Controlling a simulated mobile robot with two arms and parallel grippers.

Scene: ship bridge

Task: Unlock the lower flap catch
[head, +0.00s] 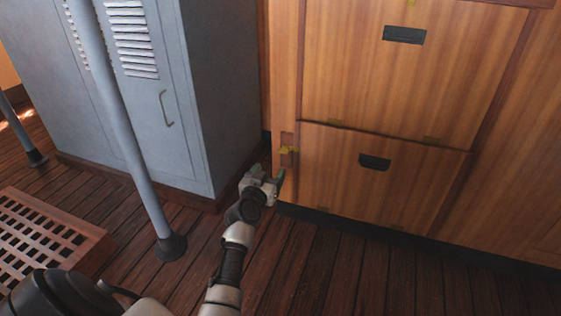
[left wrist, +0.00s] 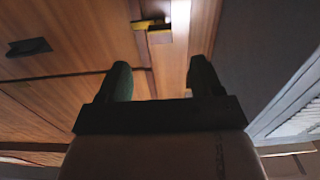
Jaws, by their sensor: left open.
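The lower flap (head: 375,185) is a wooden panel with a dark recessed handle (head: 375,162), and it looks closed. The lower flap catch (head: 289,150) is a small brass piece on the upright at the flap's upper left edge. In the left wrist view the brass catch (left wrist: 158,28) lies ahead of the fingers, near the top. My left gripper (head: 273,175) is open and empty, just below and left of the catch in the head view. Its two dark fingertips (left wrist: 158,80) are apart, with bare wood between them. My right gripper is not in view.
An upper flap (head: 400,75) with its own dark handle sits above. A grey metal locker (head: 165,95) stands left of my gripper. A grey post (head: 125,135) and a wooden grating (head: 50,235) are further left. Plank floor in front is clear.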

